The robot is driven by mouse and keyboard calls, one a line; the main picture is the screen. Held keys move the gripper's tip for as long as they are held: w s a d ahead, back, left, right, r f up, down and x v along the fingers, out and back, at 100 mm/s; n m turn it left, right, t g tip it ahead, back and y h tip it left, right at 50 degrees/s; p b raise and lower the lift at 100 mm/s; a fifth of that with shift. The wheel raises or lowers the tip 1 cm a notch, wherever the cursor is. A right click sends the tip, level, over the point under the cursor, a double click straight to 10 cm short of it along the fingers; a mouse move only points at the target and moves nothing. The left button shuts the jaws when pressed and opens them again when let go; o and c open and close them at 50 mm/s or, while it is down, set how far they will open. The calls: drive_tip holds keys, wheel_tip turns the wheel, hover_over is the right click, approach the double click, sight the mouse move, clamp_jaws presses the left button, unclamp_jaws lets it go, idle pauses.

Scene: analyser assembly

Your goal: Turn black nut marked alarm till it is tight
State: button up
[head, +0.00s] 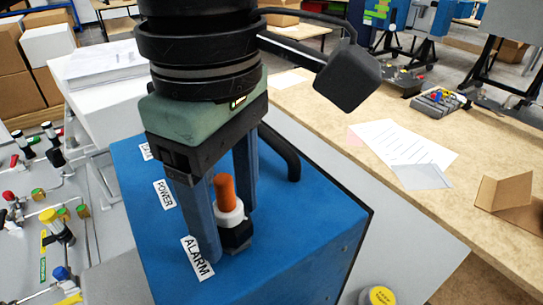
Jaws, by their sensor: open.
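The black nut (237,238) sits low on the blue analyser box (300,235), beside the label reading ALARM (197,258). A white collar (230,215) and an upright orange plug (225,190) rise above the nut. My gripper (228,232) points down with its two bluish-grey fingers apart, one left of the connector and one behind it to the right. The connector stands between the fingers. I see a gap at the orange plug; whether a finger touches the nut is unclear. The left finger partly hides the nut's left side.
Labels POWER (163,194) and a partly hidden one lie farther back on the box. A black curved handle (287,150) stands behind my gripper. A wooden bench (330,105) with papers is at the right. Pipes and valves (55,225) fill the left side.

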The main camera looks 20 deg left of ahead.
drive_tip(key=n, duration=0.3)
clamp_jaws()
drive_tip(key=m+p, duration=0.1)
drive_tip(key=m, duration=0.6)
unclamp_jaws()
